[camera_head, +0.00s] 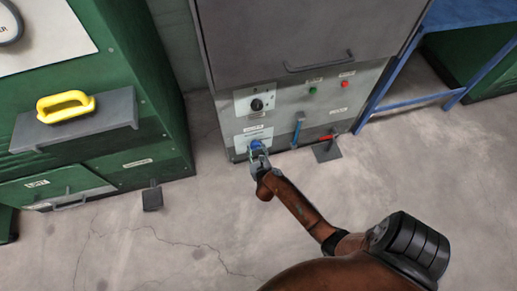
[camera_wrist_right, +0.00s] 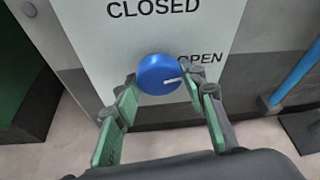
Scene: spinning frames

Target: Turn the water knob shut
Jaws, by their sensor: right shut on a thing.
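The water knob (camera_head: 256,144) is a round blue knob low on the front of the grey machine. In the right wrist view the blue knob (camera_wrist_right: 157,73) sits on a white plate (camera_wrist_right: 92,40) lettered CLOSED above it and OPEN to its right. Its white mark points right, toward OPEN. My right gripper (camera_head: 259,155) is at the knob. In the right wrist view its green-padded fingers (camera_wrist_right: 160,88) are on the knob's left and right sides, shut on it. My left gripper is not in view.
Above the knob are a black dial (camera_head: 257,104), a green button (camera_head: 312,91) and a red button (camera_head: 344,84). The floor in front is clear.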

